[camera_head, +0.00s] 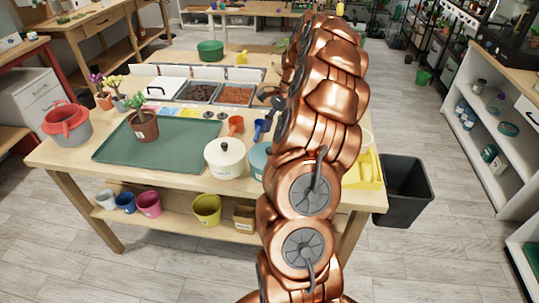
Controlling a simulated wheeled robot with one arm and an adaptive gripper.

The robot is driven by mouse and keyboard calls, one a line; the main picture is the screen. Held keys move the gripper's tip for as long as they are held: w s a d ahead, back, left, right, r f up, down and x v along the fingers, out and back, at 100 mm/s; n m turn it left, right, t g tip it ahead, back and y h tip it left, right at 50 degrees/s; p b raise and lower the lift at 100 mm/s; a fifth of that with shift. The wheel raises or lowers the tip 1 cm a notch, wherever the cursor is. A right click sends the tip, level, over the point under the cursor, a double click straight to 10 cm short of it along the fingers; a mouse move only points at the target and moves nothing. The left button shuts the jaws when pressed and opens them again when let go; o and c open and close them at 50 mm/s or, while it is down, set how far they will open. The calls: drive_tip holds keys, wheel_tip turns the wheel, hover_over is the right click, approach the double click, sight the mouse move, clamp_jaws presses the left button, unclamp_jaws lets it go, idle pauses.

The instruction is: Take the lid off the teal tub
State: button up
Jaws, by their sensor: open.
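The teal tub (258,161) stands on the workbench, right of a cream tub. Only a strip of its left side shows; my copper arm hides the rest, and I cannot make out its lid. The cream tub (225,164) has a pale lid with a dark knob.
Left of the tubs, a green tray (115,150) holds a potted plant (144,128). A blue scoop (258,130) and an orange-red cup (236,124) stand behind the tubs. A yellow container (365,172) is right of my arm. A black bin (405,190) stands beside the bench.

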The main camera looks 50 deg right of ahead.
sight(269, 148)
drive_tip(key=shift+s+a+f+p, duration=0.15)
drive_tip(key=shift+a+f+p, duration=0.2)
drive_tip(key=shift+f+p, duration=0.25)
drive_tip(key=shift+p+x, duration=0.45)
drive_tip(key=shift+x, duration=1.4)
drive_tip(key=shift+s+d, duration=0.1)
drive_tip(key=shift+s, duration=0.05)
clamp_jaws()
